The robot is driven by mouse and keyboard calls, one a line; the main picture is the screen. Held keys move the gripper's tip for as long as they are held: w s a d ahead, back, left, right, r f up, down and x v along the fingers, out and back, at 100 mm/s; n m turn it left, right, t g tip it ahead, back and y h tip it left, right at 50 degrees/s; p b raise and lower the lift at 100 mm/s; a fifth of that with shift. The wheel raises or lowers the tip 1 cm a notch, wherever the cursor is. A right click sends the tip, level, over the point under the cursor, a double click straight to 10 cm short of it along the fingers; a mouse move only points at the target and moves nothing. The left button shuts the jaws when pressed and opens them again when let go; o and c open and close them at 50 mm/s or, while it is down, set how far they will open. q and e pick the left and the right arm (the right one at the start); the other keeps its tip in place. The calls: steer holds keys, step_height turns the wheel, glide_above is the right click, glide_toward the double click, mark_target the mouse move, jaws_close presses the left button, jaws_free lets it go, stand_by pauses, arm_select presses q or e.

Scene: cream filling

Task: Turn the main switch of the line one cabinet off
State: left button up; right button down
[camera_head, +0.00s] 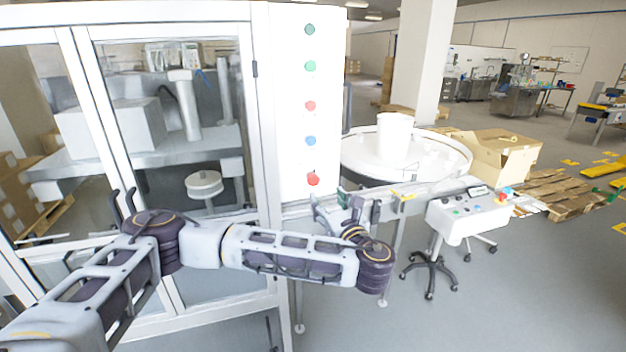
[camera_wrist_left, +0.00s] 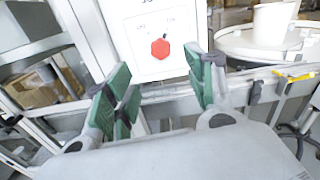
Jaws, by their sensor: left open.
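The cabinet's white control panel (camera_head: 291,112) carries a vertical row of buttons. At its bottom is a red switch knob (camera_head: 313,179). In the left wrist view the knob (camera_wrist_left: 160,49) looks six-sided, with a small dark mark at its top and faint lettering above it. My left gripper (camera_head: 338,204) is just below and to the right of the knob in the head view. In the wrist view its green-padded fingers (camera_wrist_left: 158,66) are spread apart, with the knob showing between and beyond them. The fingers hold nothing and appear clear of the knob. My right gripper is out of view.
A glass-doored machine cabinet (camera_head: 250,60) stands left of the panel. A round white feeder table (camera_head: 450,150) and a rail lie to the right. A wheeled control console (camera_head: 465,215) stands farther right, near cardboard boxes (camera_head: 500,152) and pallets. The floor at lower right is clear.

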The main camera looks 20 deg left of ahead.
mark_target(314, 180)
arm_select(q)
steer(key=shift+w+a, duration=0.1)
steer(key=p+x, duration=0.2)
steer(key=x, duration=0.9)
steer(key=shift+w+a, duration=0.2)
steer(key=shift+p+x, duration=0.35)
steer(key=shift+x, duration=0.65)
steer(key=c, duration=1)
steer(key=shift+c, duration=0.2)
